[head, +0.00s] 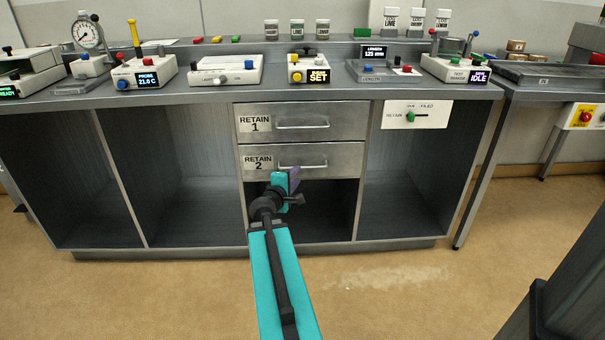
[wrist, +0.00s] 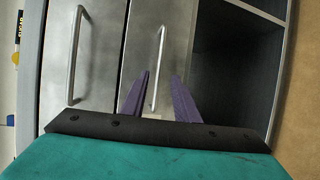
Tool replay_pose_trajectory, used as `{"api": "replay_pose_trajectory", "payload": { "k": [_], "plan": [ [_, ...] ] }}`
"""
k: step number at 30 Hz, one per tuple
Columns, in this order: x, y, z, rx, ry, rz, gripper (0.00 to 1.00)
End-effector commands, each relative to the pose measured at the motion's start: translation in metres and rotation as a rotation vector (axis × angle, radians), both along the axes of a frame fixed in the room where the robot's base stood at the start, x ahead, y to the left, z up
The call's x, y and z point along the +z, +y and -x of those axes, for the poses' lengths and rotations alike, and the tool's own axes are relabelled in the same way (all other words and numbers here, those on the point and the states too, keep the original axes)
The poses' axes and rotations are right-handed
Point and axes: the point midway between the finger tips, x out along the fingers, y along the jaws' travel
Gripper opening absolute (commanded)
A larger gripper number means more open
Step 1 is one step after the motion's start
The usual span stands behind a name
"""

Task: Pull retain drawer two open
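The retain drawer two (head: 345,158) is the lower grey metal drawer, labelled RETAIN 2 (head: 258,163), and looks flush with the drawer above. Its bar handle (head: 303,167) is level across the front. In the wrist view, which is turned sideways, the handle (wrist: 156,75) shows between the two purple fingers of my gripper (wrist: 161,76). The fingers are apart, one on each side of the handle, with gaps to it. I cannot tell how far the fingertips are from the drawer front. In the head view my gripper (head: 293,180) is just below the handle.
The retain drawer one (head: 345,117) is directly above, with its own handle. An open compartment (head: 330,210) lies below drawer two. Open bays flank the drawers. A RETAIN slider panel (head: 417,114) is at upper right. The floor (head: 400,290) in front is clear.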

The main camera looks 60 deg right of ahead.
Motion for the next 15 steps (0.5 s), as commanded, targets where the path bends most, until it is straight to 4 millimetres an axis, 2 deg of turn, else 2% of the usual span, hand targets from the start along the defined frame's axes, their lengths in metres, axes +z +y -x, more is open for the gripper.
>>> {"api": "replay_pose_trajectory", "payload": {
  "k": [15],
  "plan": [
    [-0.0034, -0.0051, -0.0017, 0.008, -0.003, 0.002, 0.28]
  ]
}}
